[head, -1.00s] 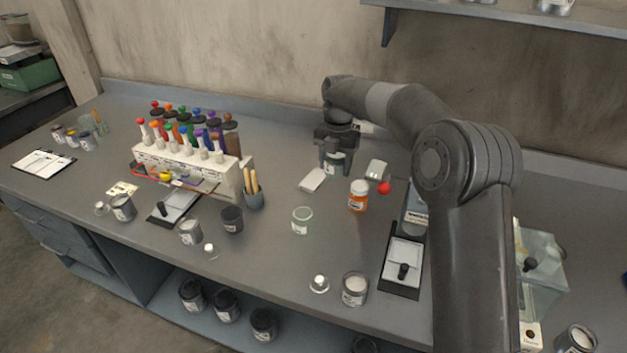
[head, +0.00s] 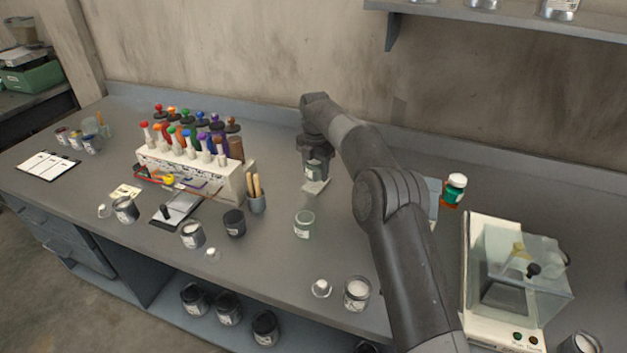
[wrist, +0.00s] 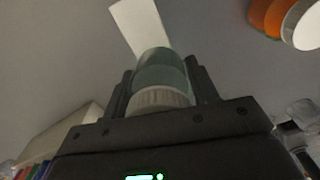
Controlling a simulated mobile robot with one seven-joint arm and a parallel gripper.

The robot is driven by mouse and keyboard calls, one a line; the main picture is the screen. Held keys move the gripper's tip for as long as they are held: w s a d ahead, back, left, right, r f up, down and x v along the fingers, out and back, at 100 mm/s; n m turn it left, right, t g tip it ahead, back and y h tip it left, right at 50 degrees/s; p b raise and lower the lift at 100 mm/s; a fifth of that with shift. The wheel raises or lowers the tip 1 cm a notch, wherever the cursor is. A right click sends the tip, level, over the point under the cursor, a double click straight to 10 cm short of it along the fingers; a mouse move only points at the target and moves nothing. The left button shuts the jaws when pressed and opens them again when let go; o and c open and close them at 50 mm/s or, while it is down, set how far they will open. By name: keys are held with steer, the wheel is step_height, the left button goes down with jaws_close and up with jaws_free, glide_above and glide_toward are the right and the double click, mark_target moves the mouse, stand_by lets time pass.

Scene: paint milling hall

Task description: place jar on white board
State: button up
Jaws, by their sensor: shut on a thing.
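The jar (head: 313,172) is greenish glass with a white ribbed lid. My gripper (head: 315,163) is shut on it near the back of the bench. In the wrist view the jar (wrist: 162,72) sits between the two fingers of my gripper (wrist: 161,90), lid towards the palm. The white board (head: 315,188) is a small pale slab on the bench. It shows just beneath and in front of the jar in the head view. In the wrist view the board (wrist: 139,25) runs partly behind the jar. I cannot tell whether jar and board touch.
A rack (head: 190,172) of coloured stoppered bottles stands left, with a brush pot (head: 256,202) beside it. A pale glass jar (head: 304,225) stands in front. An orange container (wrist: 268,14) is at the right in the wrist view. A glass-cased balance (head: 520,280) stands right.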

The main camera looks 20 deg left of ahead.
mark_target(313, 188)
steer(key=shift+a+f, duration=0.3)
steer(key=shift+f, duration=1.85)
steer(key=o, duration=1)
steer(key=shift+f, duration=0.15)
steer(key=shift+o, duration=0.2)
step_height(313, 188, up, 12)
steer(key=shift+r, duration=0.15)
steer(key=shift+r, duration=0.1)
